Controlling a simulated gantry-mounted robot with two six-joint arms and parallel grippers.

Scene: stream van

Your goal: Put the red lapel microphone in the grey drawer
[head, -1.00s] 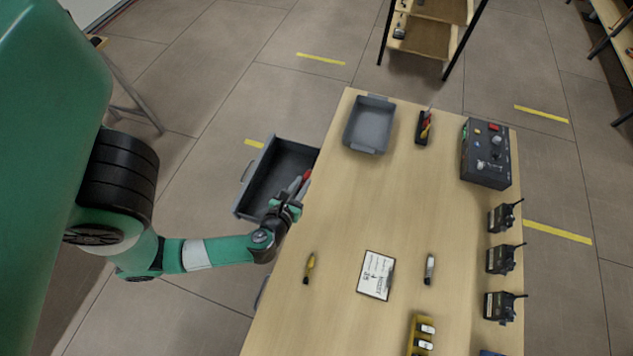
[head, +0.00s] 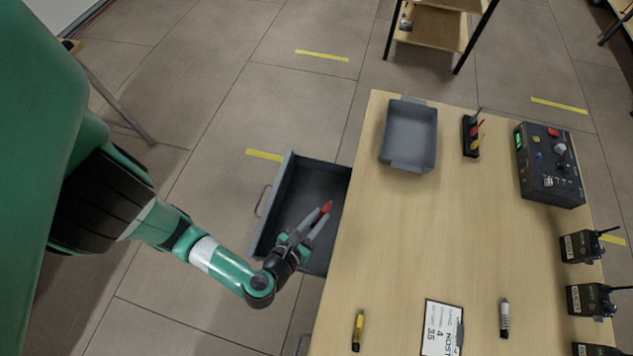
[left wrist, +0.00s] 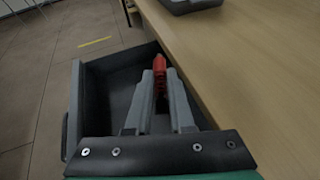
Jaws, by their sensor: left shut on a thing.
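My left gripper (head: 312,226) is shut on the red lapel microphone (head: 326,207), which shows between its fingertips. In the left wrist view the red microphone (left wrist: 159,68) also sits between the two grey fingers (left wrist: 160,92). The grey drawer (head: 270,215) is pulled out from the left side of the table and looks empty where I can see into it. The gripper is over the drawer's opening, toward its table side. Its height above the drawer floor is hard to tell. The drawer's wall (left wrist: 74,110) shows at left in the wrist view. My right gripper is not in view.
The table edge runs close along the gripper's right. On the wooden table (head: 420,240) are a grey tray (head: 408,135), a small dark holder (head: 470,135), a control box (head: 550,165), several radios, a yellow marker (head: 357,330), a grey marker (head: 504,318) and a clipboard (head: 441,328).

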